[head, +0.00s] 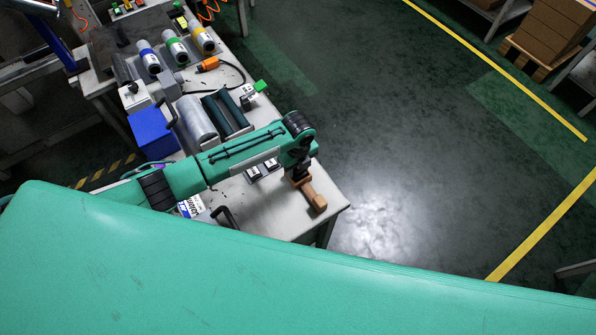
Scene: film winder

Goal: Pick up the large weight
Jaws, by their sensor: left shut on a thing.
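My left gripper (302,180) points down over the near right corner of the workbench (285,222). It is shut on a tan-brown, elongated block (316,200) with a rounded end. I cannot tell for certain whether this block is the large weight. The block's upper end is partly hidden by the gripper. I cannot tell whether the block touches the bench or hangs just above it. Small black-and-white pieces (262,170) lie on the bench just left of the gripper, partly covered by my left arm. My right gripper is not in view.
A grey roll (197,118) and a dark green roller (226,112) lie behind my left arm. The floor right of the bench is clear.

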